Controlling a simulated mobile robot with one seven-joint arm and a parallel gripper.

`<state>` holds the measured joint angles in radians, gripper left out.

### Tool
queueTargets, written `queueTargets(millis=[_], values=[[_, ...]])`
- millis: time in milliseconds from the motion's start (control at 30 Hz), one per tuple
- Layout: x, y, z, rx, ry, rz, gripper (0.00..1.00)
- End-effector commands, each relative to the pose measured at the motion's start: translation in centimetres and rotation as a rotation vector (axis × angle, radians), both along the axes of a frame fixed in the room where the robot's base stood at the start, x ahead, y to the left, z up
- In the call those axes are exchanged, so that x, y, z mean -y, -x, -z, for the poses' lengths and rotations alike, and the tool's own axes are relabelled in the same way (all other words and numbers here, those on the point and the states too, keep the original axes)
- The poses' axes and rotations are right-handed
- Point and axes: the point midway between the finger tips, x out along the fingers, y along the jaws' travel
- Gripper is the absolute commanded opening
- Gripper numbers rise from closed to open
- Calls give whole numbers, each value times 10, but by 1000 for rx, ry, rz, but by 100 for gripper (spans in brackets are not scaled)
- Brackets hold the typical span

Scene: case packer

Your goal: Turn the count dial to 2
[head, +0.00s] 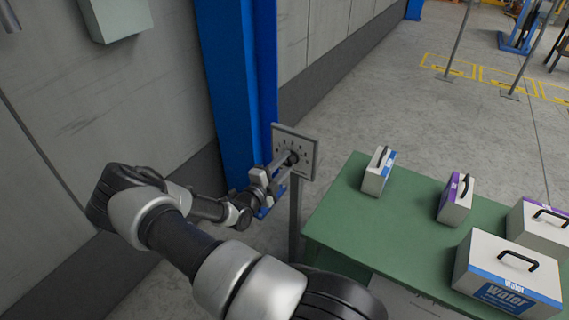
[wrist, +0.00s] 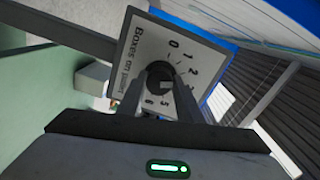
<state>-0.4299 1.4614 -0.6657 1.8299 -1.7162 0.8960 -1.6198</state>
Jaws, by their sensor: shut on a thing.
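The count dial is a black knob (head: 292,158) on a light grey square panel (head: 312,155) on a thin post. In the wrist view the panel (wrist: 150,40) looks tilted, reads "Boxes on pallet", and has digits around the knob (wrist: 158,72); 0, 1, 2, 5 and 6 can be read. My gripper (head: 287,164) is at the panel's face, shut on the knob; its two fingers (wrist: 160,92) lie on either side of it in the wrist view. The fingers hide part of the knob and some marks. I cannot tell which digit the knob points to.
A green table (head: 340,215) stands right of the post, with several handled boxes, among them a large blue-labelled one (head: 508,272). A blue column (head: 236,90) and a grey wall (head: 110,100) are behind and left. Open floor (head: 400,110) lies beyond the table.

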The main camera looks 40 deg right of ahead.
Motion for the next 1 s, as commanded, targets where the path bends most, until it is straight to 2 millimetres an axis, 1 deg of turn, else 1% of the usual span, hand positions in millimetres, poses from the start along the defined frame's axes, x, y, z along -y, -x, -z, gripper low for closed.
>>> queueTargets(millis=[300,833,867,933,1000], values=[[0,0,1,-106,43,-1,10],[0,0,1,-123,50,-1,10],[0,0,1,-123,50,-1,37],[0,0,1,-123,50,-1,49],[0,0,1,-123,50,-1,51]])
